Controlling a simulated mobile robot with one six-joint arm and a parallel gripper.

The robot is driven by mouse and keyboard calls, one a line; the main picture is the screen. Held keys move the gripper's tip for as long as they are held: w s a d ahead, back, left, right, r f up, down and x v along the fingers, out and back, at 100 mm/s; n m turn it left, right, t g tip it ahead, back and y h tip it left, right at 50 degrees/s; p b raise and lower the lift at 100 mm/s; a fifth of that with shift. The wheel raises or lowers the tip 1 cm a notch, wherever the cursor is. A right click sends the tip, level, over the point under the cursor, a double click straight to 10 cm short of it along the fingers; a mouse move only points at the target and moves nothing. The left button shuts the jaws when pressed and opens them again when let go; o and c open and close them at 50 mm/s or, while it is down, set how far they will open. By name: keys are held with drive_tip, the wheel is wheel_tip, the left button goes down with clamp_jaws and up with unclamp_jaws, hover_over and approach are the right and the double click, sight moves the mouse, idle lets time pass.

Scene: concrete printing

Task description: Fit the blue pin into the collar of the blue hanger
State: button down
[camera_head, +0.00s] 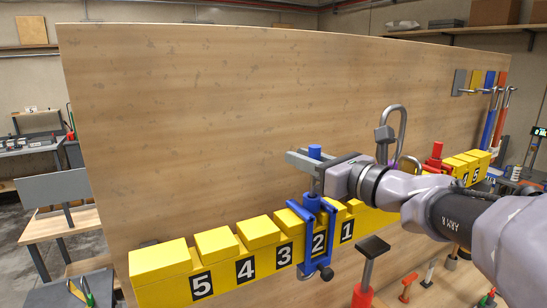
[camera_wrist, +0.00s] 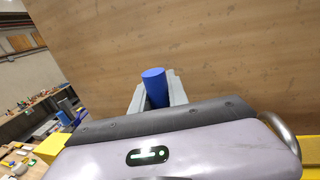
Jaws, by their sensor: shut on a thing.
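The blue pin (camera_head: 315,151) is upright between the grey fingers of my gripper (camera_head: 303,160), which is shut on it. Its blue top stands above the fingers, and a grey shaft shows below them. The wrist view also shows the blue pin (camera_wrist: 155,88) between the fingers. The blue hanger (camera_head: 308,250) sits over the yellow stepped rail at the block marked 2, with a dark knob low at its front. The pin's shaft is directly above the hanger's collar in the head view. I cannot tell whether its lower end is inside the collar.
The yellow rail (camera_head: 160,262) runs along a large wooden panel (camera_head: 220,110). A grey hook-shaped piece (camera_head: 398,125) and a red hanger (camera_head: 437,156) stand to the right, beyond my arm. A black-topped tool (camera_head: 372,248) stands in front of the rail.

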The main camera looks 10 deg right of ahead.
sight(311, 187)
drive_tip(key=shift+f+b, duration=2.35)
drive_tip(key=shift+f, duration=0.35)
drive_tip(key=c, duration=1.2)
unclamp_jaws()
drive_tip(key=shift+s, duration=0.1)
